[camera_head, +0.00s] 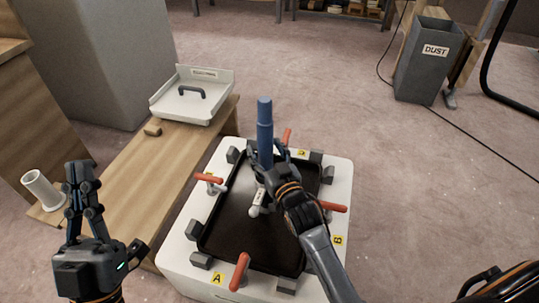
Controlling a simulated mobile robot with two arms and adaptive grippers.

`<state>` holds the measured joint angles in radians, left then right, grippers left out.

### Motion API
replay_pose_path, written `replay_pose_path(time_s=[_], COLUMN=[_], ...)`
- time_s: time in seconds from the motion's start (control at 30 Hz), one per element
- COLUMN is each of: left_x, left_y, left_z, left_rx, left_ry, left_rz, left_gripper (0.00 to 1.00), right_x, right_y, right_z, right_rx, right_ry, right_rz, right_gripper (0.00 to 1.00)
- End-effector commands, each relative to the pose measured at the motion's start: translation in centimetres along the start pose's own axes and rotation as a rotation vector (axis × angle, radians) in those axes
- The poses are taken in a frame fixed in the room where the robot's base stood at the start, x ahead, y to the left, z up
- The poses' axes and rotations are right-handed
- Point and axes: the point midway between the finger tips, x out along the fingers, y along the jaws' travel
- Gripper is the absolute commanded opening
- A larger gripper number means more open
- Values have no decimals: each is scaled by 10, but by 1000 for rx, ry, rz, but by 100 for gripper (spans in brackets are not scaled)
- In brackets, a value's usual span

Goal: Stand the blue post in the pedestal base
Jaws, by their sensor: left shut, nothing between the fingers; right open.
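I cannot make out the pedestal base for certain; a small pale fitting with a rounded end (257,202) shows just below the fingers. My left gripper (79,180) is shut and empty, raised at the lower left, well apart from the post.
The white fixture (180,246) has red-handled clamps (239,271) and grey blocks around its black panel (229,235). A wooden bench (150,178) at left carries a white tray (165,107) and a white tube (42,189). A grey dust bin (425,72) stands far right on open floor.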

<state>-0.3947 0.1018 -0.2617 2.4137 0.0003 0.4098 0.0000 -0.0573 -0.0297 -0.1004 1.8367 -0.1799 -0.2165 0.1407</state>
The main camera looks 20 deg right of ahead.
Motion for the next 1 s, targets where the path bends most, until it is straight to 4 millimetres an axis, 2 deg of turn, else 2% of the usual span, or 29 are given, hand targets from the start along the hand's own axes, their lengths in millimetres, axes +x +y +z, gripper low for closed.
replay_pose_path(time_s=[0.17,0.4,0.6,0.77,1.0], left_x=[0,0,0,0,0], left_y=[0,1,1,1,1], left_z=[0,-1,-1,-1,-1], left_rx=[-1,-1,-2,-2,-2], left_ry=[1,1,0,0,0], left_rz=[1,2,3,3,3], left_gripper=[0,0,0,0,0], right_x=[-24,-76,-107,-117,-118], right_y=[0,0,0,0,0], right_z=[1,0,0,-1,-2], right_rx=[0,1,0,0,-1], right_ry=[-1,0,2,5,5], right_rz=[0,0,0,0,0], right_gripper=[62,62,62,62,62])
